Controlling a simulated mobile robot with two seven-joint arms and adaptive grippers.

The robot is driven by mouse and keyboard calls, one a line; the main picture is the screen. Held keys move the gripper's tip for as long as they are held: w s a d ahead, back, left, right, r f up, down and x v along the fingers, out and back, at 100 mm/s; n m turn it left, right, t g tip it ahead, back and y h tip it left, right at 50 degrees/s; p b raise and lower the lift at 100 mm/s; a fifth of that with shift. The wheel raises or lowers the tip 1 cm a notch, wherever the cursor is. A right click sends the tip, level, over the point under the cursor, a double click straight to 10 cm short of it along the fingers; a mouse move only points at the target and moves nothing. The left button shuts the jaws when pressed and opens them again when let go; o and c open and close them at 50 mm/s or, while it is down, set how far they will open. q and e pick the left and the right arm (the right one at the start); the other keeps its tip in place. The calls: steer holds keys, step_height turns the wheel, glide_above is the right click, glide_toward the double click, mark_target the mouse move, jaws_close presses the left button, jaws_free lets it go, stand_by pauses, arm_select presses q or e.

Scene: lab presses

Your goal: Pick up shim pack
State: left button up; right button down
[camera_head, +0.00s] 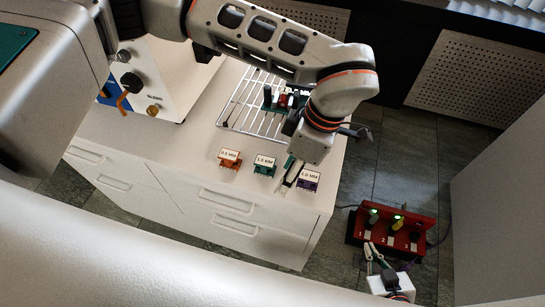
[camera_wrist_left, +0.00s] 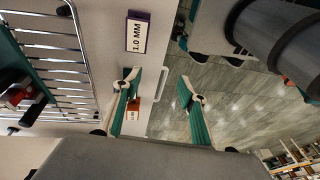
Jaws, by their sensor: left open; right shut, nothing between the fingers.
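Three small labelled shim packs stand in a row along the counter's front edge: an orange one (camera_head: 229,158), a teal one (camera_head: 264,165) and a purple one (camera_head: 310,178) labelled 1.0 MM. The purple pack's label also shows at the top of the left wrist view (camera_wrist_left: 137,35), with the orange pack (camera_wrist_left: 132,112) lower down. My left gripper (camera_head: 291,172) points down between the teal and purple packs. In the left wrist view its fingers (camera_wrist_left: 160,88) are spread and empty; the left finger partly covers the teal pack. My right gripper (camera_head: 373,252) is shut and empty at the lower right.
A wire rack (camera_head: 240,112) with dark and red items stands behind the packs. A white device (camera_head: 165,70) with knobs stands at the counter's left. A red box (camera_head: 385,235) with numbered slots and lit green lights is beside my right gripper. Tiled floor lies right of the counter.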

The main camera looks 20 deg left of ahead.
arm_select(q)
steer(key=t+y, duration=0.1)
steer(key=y, duration=0.1)
glide_toward(265, 161)
steer(key=x, duration=0.3)
steer(key=shift+t, duration=0.3)
steer(key=x, duration=0.7)
steer(key=shift+s+f, duration=0.15)
steer(key=shift+s, duration=0.05)
jaws_close()
